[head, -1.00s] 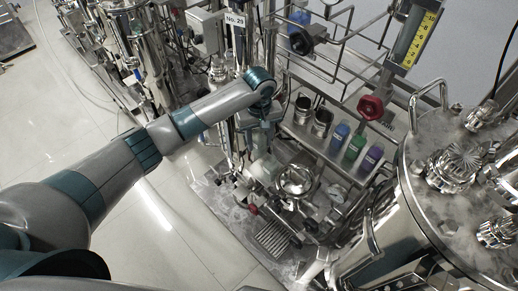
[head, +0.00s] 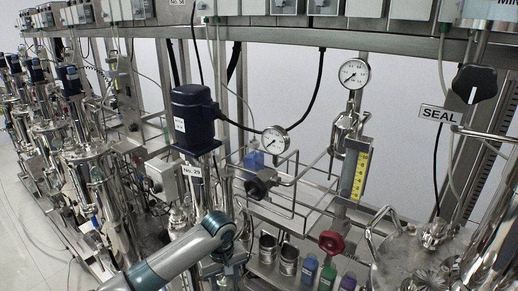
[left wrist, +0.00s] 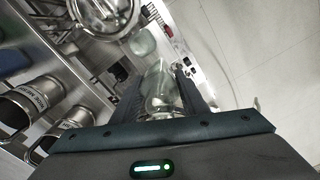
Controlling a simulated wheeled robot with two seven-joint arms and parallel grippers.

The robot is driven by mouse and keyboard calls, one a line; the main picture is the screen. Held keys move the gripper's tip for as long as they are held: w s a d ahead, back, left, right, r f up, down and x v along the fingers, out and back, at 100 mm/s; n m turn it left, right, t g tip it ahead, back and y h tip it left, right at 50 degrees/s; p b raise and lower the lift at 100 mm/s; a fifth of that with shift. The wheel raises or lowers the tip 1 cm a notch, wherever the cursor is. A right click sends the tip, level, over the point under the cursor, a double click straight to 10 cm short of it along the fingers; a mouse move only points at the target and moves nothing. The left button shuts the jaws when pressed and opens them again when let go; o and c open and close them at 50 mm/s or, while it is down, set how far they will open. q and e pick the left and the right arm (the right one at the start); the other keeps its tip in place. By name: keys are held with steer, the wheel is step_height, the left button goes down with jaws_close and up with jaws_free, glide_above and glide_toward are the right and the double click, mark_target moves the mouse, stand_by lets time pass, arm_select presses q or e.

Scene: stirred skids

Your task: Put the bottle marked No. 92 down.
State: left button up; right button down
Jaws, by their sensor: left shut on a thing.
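My left gripper (left wrist: 160,82) is shut on a clear glass bottle (left wrist: 160,95), which sits between its two dark fingers in the left wrist view. No number can be read on the bottle, and I cannot tell whether its base touches anything. In the head view my left arm comes in at the bottom, with the wrist bent down beside the steel frame. The left fingers and the held bottle cannot be made out there. My right gripper is in neither view.
Two steel cups (head: 267,247) and blue (head: 309,269), green (head: 327,276) and purple (head: 348,283) bottles stand on a shelf right of my wrist. A motor (head: 194,118), pipe frame and steel vessel (head: 420,258) crowd around. The left wrist view shows a round steel vessel (left wrist: 104,14) and pale floor.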

arm_select(q)
step_height(320, 180, up, 7)
steer(key=p, duration=0.5)
steer(key=shift+r, duration=0.15)
steer(key=s+a+r+m+b, duration=0.3)
steer(key=s+a+r, duration=0.1)
steer(key=s, duration=0.4)
steer(key=s+a+r+m+b, duration=0.3)
steer(key=s+a+r+b, duration=0.1)
steer(key=s, duration=0.5)
steer(key=shift+r, duration=0.65)
steer(key=s+f, duration=0.4)
steer(key=f, duration=1.1)
steer(key=shift+s, duration=0.1)
